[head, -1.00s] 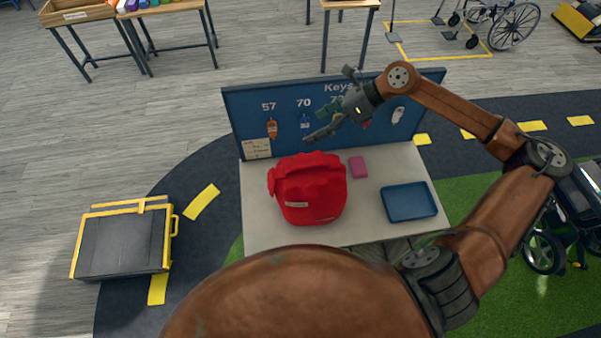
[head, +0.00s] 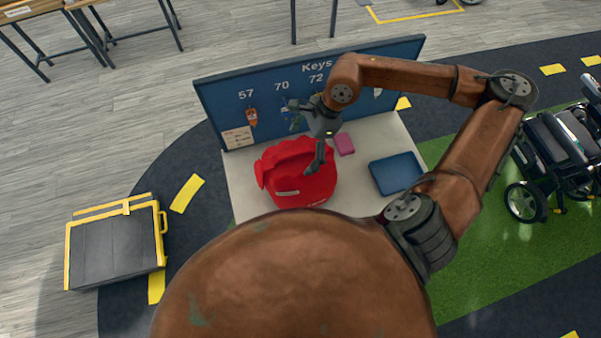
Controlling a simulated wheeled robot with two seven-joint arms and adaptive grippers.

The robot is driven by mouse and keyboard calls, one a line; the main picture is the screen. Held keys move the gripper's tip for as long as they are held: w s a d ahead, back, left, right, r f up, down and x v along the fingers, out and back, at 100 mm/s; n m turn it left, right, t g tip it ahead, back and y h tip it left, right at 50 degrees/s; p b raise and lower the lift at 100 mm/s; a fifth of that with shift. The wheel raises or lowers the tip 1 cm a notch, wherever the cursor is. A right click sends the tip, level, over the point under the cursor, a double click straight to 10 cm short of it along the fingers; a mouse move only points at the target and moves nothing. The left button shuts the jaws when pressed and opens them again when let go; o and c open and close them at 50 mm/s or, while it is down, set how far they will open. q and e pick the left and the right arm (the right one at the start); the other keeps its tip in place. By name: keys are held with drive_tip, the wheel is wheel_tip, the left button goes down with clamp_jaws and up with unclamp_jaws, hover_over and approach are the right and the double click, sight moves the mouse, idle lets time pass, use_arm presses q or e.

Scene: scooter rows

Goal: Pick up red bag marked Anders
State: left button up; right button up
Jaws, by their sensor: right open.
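The red bag (head: 283,188) stands on the pale table in front of the blue key board. It has a small pale label on its front, too small to read here. My right gripper (head: 302,138) is open, pointing down and to the left over the upper right part of the bag. One dark finger hangs in front of the bag's right side and the other is in front of the key board. Whether a finger touches the bag cannot be told. My left gripper is not in view.
The blue key board (head: 215,98) stands along the table's back edge with tagged keys. A pink item (head: 345,144) and a blue tray (head: 397,174) lie right of the bag. A folded yellow-edged ramp (head: 115,250) is on the floor at left; a wheelchair (head: 556,150) is at right.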

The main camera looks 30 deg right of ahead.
drive_tip(key=shift+a+f, duration=0.1)
drive_tip(key=shift+f, duration=0.1)
drive_tip(key=shift+w, duration=0.1)
drive_tip(key=shift+c, duration=0.7)
drive_tip(key=c, duration=2)
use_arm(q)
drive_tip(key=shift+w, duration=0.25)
use_arm(e)
drive_tip(key=shift+c, duration=0.6)
